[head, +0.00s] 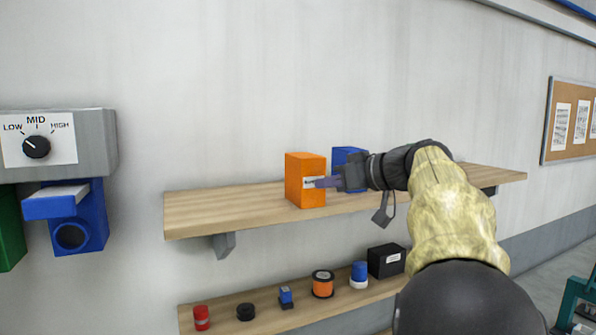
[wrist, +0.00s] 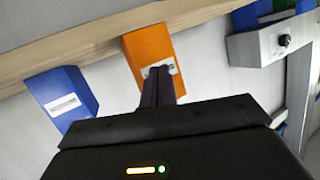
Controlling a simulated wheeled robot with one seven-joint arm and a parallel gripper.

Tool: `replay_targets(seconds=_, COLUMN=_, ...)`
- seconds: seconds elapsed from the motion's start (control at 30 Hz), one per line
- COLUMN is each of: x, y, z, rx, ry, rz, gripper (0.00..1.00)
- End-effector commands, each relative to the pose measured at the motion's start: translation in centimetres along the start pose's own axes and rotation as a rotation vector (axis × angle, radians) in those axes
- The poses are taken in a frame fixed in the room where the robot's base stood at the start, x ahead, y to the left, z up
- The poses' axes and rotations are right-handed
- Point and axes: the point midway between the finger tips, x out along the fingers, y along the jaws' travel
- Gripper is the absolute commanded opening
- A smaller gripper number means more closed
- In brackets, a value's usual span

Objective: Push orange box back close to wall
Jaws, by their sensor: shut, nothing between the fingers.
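The orange box (head: 304,180) stands upright on the upper wooden shelf (head: 220,210), with a white label on its front face. It also shows in the wrist view (wrist: 146,48). My gripper (head: 322,182) is shut and empty, with its fingertips at the label on the front of the box. In the wrist view the fingers (wrist: 158,72) overlap the label; they look to be touching or very near it. The grey wall (head: 240,90) is behind the shelf. The gap between box and wall is hidden.
A blue box (head: 346,156) stands right of the orange box, partly behind my gripper. A dial panel (head: 55,145) hangs at the left. A lower shelf (head: 262,310) holds several small items, including a black box (head: 386,261). The upper shelf's left part is clear.

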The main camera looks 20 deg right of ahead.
Motion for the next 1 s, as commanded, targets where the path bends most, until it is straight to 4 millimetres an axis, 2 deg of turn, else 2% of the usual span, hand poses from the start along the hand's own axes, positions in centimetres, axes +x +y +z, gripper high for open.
replay_targets(seconds=1.0, x=3.7, y=1.5, z=-1.3, rx=0.000, ry=-0.001, rz=-0.001, gripper=0.00)
